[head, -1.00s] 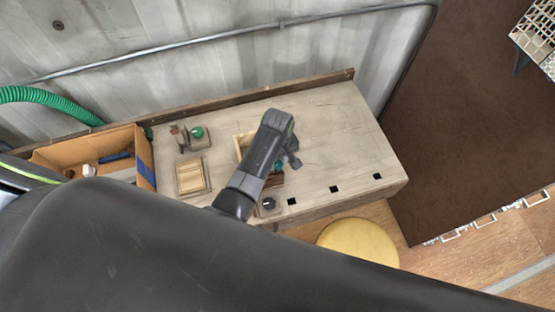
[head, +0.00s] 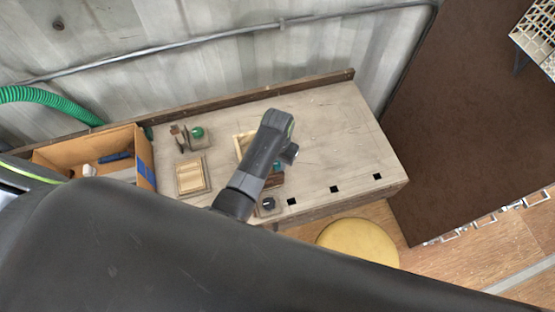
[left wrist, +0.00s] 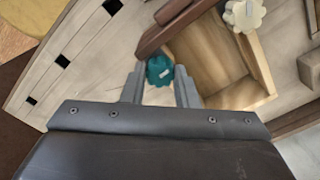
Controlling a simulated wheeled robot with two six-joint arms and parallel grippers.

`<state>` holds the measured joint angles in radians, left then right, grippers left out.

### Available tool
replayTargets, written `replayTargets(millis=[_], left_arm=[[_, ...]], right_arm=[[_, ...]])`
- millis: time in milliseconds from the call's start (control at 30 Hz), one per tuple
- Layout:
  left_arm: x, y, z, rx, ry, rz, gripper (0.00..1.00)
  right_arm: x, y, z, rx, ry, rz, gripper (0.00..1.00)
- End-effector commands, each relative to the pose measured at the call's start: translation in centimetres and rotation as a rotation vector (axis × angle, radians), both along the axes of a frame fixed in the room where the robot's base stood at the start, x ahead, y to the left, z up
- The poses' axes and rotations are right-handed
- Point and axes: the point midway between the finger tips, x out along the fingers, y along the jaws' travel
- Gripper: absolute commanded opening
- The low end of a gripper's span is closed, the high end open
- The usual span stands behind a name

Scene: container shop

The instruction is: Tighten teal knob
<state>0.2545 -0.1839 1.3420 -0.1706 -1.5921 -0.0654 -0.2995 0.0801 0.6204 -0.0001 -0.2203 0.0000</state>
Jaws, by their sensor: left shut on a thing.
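The teal knob (left wrist: 160,71) shows between the fingers of my left gripper (left wrist: 160,82) in the left wrist view. The gripper is shut on it. A small teal patch (head: 277,167) shows beside my left arm in the head view, where my left gripper (head: 288,154) hangs over the workbench. The arm hides most of the knob there. A dark reddish-brown wooden piece (left wrist: 172,28) lies by the knob. My right gripper is not in view.
The knob is beside an open wooden box (left wrist: 255,65) with a cream knob (left wrist: 244,14) at its edge. The workbench (head: 335,130) is clear to the right. A cardboard box (head: 75,150) stands at left, a yellow stool (head: 357,243) in front.

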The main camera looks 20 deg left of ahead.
Motion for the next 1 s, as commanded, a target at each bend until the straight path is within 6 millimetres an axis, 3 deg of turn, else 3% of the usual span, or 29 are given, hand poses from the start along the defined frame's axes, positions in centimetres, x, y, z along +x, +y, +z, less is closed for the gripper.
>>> replayTargets(millis=[500,1000], left_arm=[[0.11,0.01,0.12,0.001,-0.003,-0.320,0.04],[0.12,0.00,0.13,0.001,-0.003,-0.371,0.04]], right_arm=[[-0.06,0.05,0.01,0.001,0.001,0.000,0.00],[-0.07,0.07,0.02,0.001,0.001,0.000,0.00]])
